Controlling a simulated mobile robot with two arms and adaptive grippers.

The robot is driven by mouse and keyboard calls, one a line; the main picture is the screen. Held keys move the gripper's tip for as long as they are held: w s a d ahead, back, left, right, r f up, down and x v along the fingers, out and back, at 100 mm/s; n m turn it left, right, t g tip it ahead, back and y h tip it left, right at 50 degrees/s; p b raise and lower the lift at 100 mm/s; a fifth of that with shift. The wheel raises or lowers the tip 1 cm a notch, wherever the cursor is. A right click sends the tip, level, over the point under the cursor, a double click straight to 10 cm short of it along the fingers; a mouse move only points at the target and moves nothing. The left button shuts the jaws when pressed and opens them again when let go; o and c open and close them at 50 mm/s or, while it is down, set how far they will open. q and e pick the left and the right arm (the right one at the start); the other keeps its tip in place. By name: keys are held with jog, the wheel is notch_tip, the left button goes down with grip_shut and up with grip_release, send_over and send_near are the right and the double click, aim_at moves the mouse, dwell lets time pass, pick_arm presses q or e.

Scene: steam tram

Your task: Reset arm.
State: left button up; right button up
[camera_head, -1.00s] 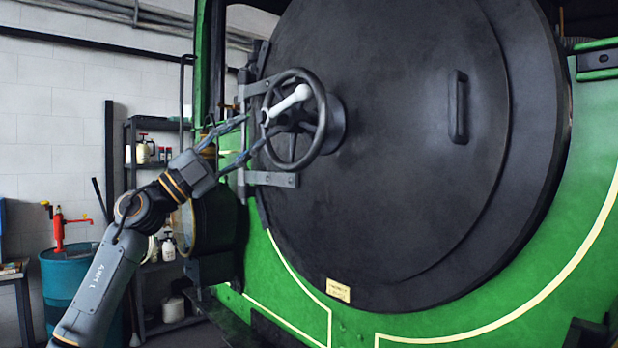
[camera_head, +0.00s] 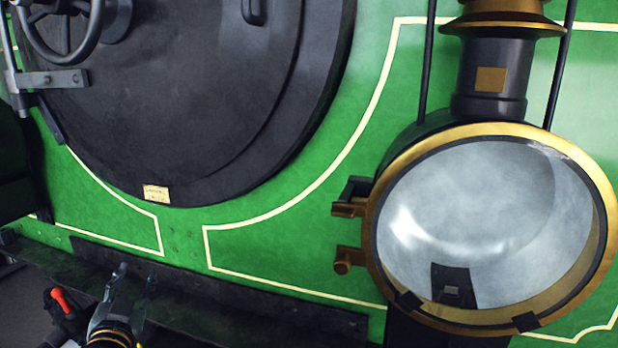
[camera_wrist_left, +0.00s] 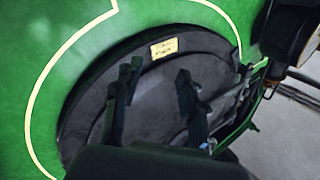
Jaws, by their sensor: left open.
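My left gripper (camera_head: 135,276) is low at the bottom left of the head view, with its two fingers apart and nothing between them. It is below the round black door (camera_head: 200,120) and in front of the dark beam under it. In the left wrist view the open fingers (camera_wrist_left: 154,80) point toward the door, which also shows there (camera_wrist_left: 150,85) with its small yellowish plate (camera_wrist_left: 164,48). The spoked handwheel (camera_head: 65,57) is at the top left of the head view, well apart from the gripper and partly cut off. My right gripper is not in view.
A large brass-rimmed headlamp (camera_head: 480,230) projects at the right, with brass fittings (camera_head: 348,208) at its left. The dark beam (camera_head: 270,318) runs along the bottom. A black part with a red lever (camera_head: 66,300) is just left of my gripper.

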pick_arm(q)
jog(key=s+d+f+n+g+h, duration=0.1)
jog(key=s+d+f+g, duration=0.25)
jog(key=s+f, duration=0.55)
jog(key=s+d+f+g+h, duration=0.1)
jog(key=s+d+f+g, duration=0.35)
jog(key=f, duration=0.75)
jog(key=s+d+f+g+h, duration=0.1)
jog(key=s+d+f+g, duration=0.25)
jog(key=s, duration=0.65)
jog(key=s+d+f+g+h, duration=0.1)
jog(key=s+d+f+g, duration=0.2)
jog(key=s, duration=0.7)
notch_tip(320, 180, down, 27)
jog(key=s+g, duration=0.2)
jog(key=s+a+f, duration=0.2)
jog(key=s+f, duration=0.6)
jog(key=s+a+f+m+b, duration=0.1)
jog(key=s+a+f, duration=0.1)
jog(key=s+f, duration=0.6)
jog(key=shift+s+f+g, duration=0.25)
jog(key=shift+f+g, duration=0.2)
